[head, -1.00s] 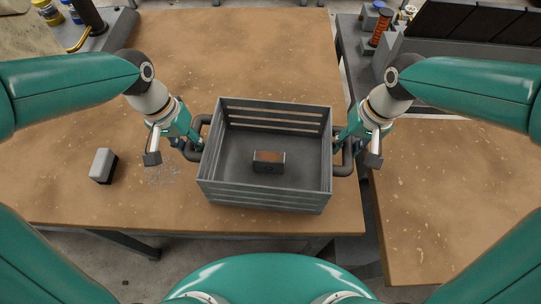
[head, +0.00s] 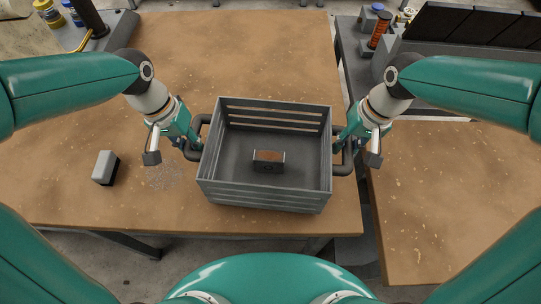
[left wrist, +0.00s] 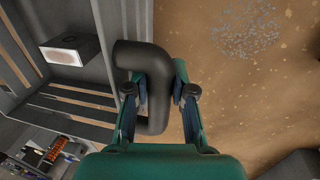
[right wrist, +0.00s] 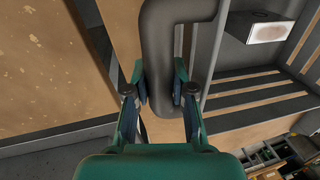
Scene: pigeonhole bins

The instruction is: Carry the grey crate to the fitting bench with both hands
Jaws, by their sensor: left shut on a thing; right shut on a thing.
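The grey slatted crate (head: 262,197) is level in the middle of the head view, over the front of the brown table. A small dark block with a rusty brown top (head: 268,155) lies inside it. My left gripper (head: 196,146) is shut on the crate's left handle, a thick dark bar that fills the jaws in the left wrist view (left wrist: 157,95). My right gripper (head: 343,146) is shut on the right handle, which also shows in the right wrist view (right wrist: 158,60). The crate's underside is hidden. Which surface is the fitting bench, I cannot tell.
The brown table (head: 270,50) is largely clear. A grey-and-black block (head: 106,167) lies left of the crate. Across a narrow gap, another brown-topped bench (head: 440,200) stands at right. Behind it are a dark rack (head: 470,28) and an orange spool (head: 380,30).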

